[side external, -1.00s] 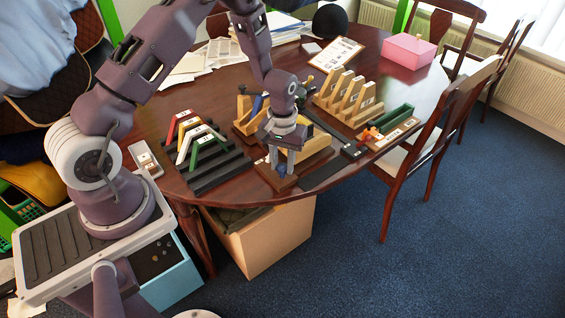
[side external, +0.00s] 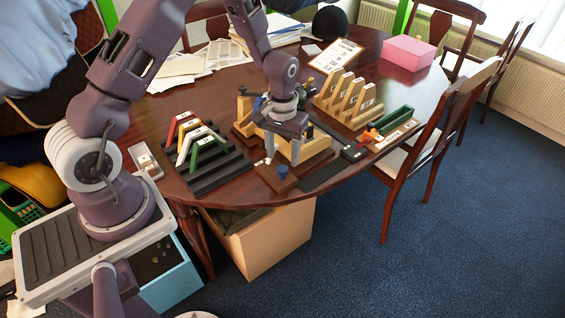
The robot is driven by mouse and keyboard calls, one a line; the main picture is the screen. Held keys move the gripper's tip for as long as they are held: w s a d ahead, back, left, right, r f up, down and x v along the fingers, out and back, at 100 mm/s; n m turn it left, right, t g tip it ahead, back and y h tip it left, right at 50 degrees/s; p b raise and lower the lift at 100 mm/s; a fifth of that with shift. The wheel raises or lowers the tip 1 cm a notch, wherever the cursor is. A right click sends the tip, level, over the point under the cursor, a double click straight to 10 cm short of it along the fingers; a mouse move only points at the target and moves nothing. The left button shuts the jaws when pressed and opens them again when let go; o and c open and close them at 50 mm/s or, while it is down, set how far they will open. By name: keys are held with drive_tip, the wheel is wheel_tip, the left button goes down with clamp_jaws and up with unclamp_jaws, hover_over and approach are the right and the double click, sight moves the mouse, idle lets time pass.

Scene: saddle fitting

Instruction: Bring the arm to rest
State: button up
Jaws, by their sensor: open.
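My gripper (side external: 282,157) is open, with its two fingers spread apart and pointing down. It hangs above the near edge of the table, in front of a light wooden fitting. I see no contact between the fingers and the blue piece, though the gap is too small to judge exactly. The wooden fitting (side external: 315,148) behind is partly hidden by my gripper.
A black ridged rack (side external: 215,170) with red, white and green saddles stands left. A wooden slotted rack (side external: 348,97), a green tray (side external: 393,119) and an orange piece (side external: 369,136) are right. A pink box (side external: 408,52) sits at the back. The table (side external: 170,110) has bare patches.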

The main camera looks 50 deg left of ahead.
drive_tip(key=shift+r, duration=1.35)
drive_tip(key=shift+r, duration=0.1)
drive_tip(key=s+d+r+m+t, duration=0.1)
drive_tip(key=s+d+r, duration=0.15)
drive_tip(key=r, duration=0.65)
drive_tip(key=s+d+r+m+t, duration=0.15)
drive_tip(key=s+r, duration=0.25)
drive_tip(key=r, duration=0.5)
drive_tip(key=s+d+r+m+t, duration=0.1)
drive_tip(key=s+r, duration=0.2)
drive_tip(key=s, duration=0.5)
drive_tip(key=s+d+r+m+t, duration=0.1)
drive_tip(key=s+r, duration=0.3)
drive_tip(key=s, duration=0.5)
drive_tip(key=shift+d+m+t, duration=0.35)
drive_tip(key=shift+d+t, duration=0.2)
drive_tip(key=shift+r, duration=0.1)
